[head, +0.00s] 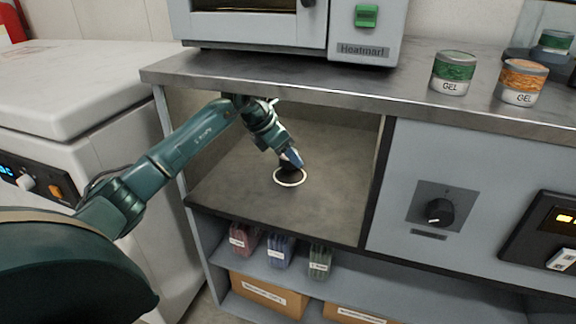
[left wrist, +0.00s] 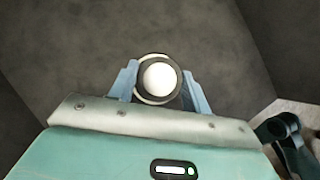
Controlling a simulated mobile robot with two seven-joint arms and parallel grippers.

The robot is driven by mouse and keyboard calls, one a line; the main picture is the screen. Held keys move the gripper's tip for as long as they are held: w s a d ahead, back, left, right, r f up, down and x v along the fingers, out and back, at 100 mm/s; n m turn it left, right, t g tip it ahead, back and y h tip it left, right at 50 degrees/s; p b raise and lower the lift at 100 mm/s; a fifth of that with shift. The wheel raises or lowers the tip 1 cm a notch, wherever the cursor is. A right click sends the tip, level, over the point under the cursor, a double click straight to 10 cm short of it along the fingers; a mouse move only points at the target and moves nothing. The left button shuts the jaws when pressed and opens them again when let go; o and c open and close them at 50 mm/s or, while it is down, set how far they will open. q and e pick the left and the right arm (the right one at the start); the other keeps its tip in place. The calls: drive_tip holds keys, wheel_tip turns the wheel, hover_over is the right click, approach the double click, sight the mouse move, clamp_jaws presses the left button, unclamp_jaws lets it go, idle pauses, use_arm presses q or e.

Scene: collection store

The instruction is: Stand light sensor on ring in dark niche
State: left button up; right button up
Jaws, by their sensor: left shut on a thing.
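The light sensor (left wrist: 157,77) is round with a white dome and a dark rim, seen from above in the left wrist view. My left gripper (left wrist: 158,88) is shut on it, one blue-grey finger on each side. In the head view my left gripper (head: 291,158) reaches down into the niche (head: 335,150), and the sensor shows only as a dark shape below the fingers. The white ring (head: 278,182) lies on the niche floor around the sensor's base. A pale arc of it shows beside the sensor in the left wrist view. I cannot tell whether the sensor touches the floor.
The counter edge (head: 300,88) overhangs the niche, and a Heatmart oven (head: 290,25) stands above. Two GEL jars (head: 453,74) stand on the counter at right. A lower shelf (head: 345,268) holds small labelled packs. The niche floor around the ring is clear.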

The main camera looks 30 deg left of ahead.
sight(282, 156)
use_arm(q)
wheel_tip(282, 156, down, 4)
drive_tip(key=shift+r+b, duration=0.25)
drive_tip(key=shift+b, duration=0.35)
drive_tip(key=o, duration=1)
drive_tip(key=shift+s, duration=0.1)
use_arm(e)
drive_tip(key=shift+a+r, duration=0.1)
drive_tip(key=shift+a, duration=0.1)
use_arm(q)
drive_tip(key=shift+r, duration=0.15)
